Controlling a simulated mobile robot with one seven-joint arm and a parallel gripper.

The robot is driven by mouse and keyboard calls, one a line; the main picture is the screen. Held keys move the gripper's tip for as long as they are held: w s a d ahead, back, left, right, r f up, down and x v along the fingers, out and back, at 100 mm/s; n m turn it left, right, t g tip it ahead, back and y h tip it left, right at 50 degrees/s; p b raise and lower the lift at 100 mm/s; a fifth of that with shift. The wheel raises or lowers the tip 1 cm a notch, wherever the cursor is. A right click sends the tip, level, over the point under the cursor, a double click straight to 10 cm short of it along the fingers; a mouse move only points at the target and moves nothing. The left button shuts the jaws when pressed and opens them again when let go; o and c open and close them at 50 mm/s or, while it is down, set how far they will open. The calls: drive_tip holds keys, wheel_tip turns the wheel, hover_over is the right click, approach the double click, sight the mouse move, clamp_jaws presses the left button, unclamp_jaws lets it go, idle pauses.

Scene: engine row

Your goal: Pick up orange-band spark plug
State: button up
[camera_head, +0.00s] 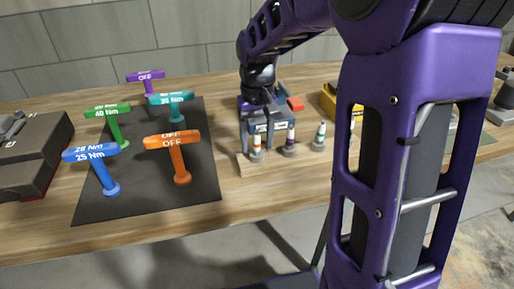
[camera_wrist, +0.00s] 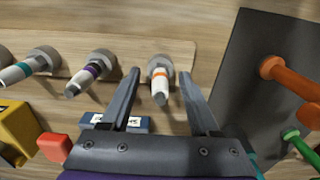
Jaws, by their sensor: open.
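The orange-band spark plug (camera_wrist: 160,84) stands in the light wooden rack (camera_wrist: 195,50), between the two fingers in the wrist view. My gripper (camera_wrist: 160,90) is open, with one finger on each side of the plug, and no contact shows. In the head view the orange-band plug (camera_head: 257,148) is the leftmost in the rack, and my gripper (camera_head: 262,118) is just behind and above it. The purple-band plug (camera_wrist: 90,72) and the teal-band plug (camera_wrist: 28,68) stand beside it in the same rack.
A black mat (camera_head: 90,205) with several coloured T-handles lies left of the rack; the orange T-handle (camera_head: 176,155) is nearest. A red block (camera_wrist: 54,147), a yellow object (camera_wrist: 18,130) and a blue labelled block (camera_wrist: 130,124) are close to my gripper. A dark case (camera_head: 30,155) is far left.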

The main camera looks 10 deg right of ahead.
drive_tip(key=shift+f, duration=0.25)
clamp_jaws()
idle(0.3)
